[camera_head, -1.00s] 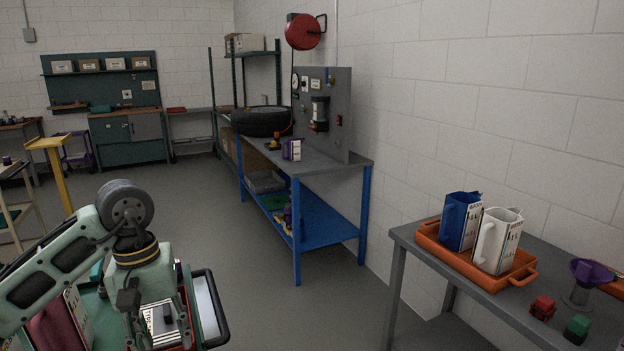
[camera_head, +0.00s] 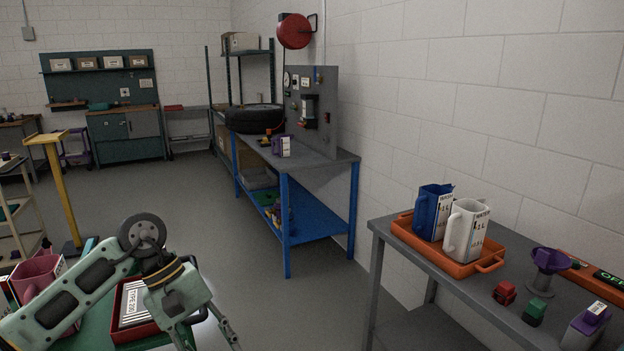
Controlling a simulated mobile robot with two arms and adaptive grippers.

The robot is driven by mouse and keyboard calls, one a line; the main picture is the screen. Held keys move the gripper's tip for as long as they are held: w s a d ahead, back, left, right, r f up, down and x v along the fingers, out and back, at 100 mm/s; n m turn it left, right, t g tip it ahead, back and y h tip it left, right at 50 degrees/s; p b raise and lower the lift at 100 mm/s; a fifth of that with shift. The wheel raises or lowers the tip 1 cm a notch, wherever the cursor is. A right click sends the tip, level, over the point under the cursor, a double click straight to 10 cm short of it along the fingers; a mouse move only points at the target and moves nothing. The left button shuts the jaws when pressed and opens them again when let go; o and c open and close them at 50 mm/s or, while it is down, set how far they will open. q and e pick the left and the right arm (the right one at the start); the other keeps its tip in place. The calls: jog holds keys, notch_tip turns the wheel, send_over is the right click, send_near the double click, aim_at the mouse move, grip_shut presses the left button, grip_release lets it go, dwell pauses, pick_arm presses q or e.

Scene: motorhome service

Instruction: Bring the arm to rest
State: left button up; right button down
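My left arm comes in from the lower left over a green-topped cart (camera_head: 97,322). Its gripper (camera_head: 204,338) points down at the bottom edge of the head view. Its two fingers are spread apart, with nothing seen between them; the tips are close to or past the picture's edge. Behind the gripper, a white labelled pack (camera_head: 133,303) lies in a dark red tray (camera_head: 118,328) on the cart. The arm partly hides a pink jug (camera_head: 36,272) at the cart's left. My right gripper is not in view.
A grey table (camera_head: 400,262) at right holds an orange tray (camera_head: 488,266) with a blue jug (camera_head: 430,212) and a white jug (camera_head: 464,232), a purple funnel (camera_head: 548,260), and red and green blocks. A blue workbench (camera_head: 318,222) stands behind. Open floor lies between.

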pick_arm(q)
jog(key=w+d+f+n+h, duration=0.3)
jog(key=d+n+h, duration=0.5)
jog(key=d, duration=0.3)
jog(key=w+f+n+t+h, duration=0.4)
jog(key=w+f+n+t, duration=0.15)
jog(key=n, duration=0.65)
jog(key=a+f+n+t+y, duration=0.3)
jog(key=a+f+n, duration=0.1)
jog(key=f+n, duration=0.45)
jog(key=s+a+f+n+t+y, duration=0.1)
jog(key=a+f+n+t+y, duration=0.25)
jog(key=f+n, duration=0.55)
jog(key=a+f+n+t+y, duration=0.35)
jog(key=f+n, duration=0.35)
jog(key=f, duration=0.3)
jog(key=s+a+f+n+g+y, duration=0.3)
jog(key=s+f+n, duration=0.2)
jog(key=s+f, duration=0.6)
jog(key=s+a+f+n+g+y, duration=0.35)
jog(key=s+f+n, duration=0.25)
jog(key=s+f, duration=0.5)
jog(key=s+f+n+g, duration=0.3)
jog(key=s, duration=1.1)
jog(key=s+f+n+g, duration=0.3)
jog(key=s+f, duration=0.1)
jog(key=s, duration=0.9)
jog(key=shift+s+n+y, duration=0.35)
jog(key=shift+f, duration=0.1)
